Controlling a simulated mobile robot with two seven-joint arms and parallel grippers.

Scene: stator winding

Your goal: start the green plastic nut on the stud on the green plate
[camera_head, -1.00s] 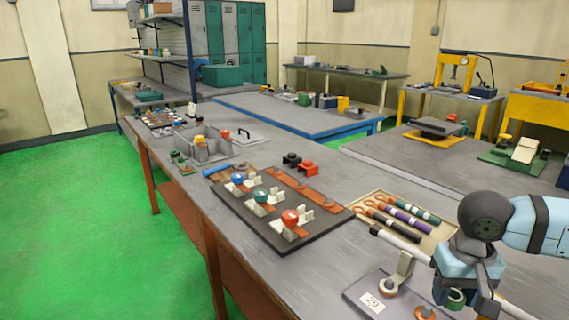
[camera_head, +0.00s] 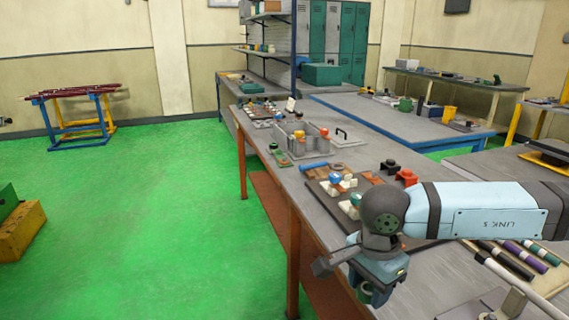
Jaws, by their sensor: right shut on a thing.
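My right gripper (camera_head: 366,288) comes in from the right and points down over the near edge of the bench. The gripper and nut are well apart from the plate, nearer to me. My left gripper is not in view.
A grey divided bin (camera_head: 305,148) stands right of the green plate. A dark board (camera_head: 318,189) with coloured knobs lies between the plate and my right arm, partly hidden by the arm. Black and red blocks (camera_head: 406,177) sit behind it. Green floor (camera_head: 180,220) is open at left.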

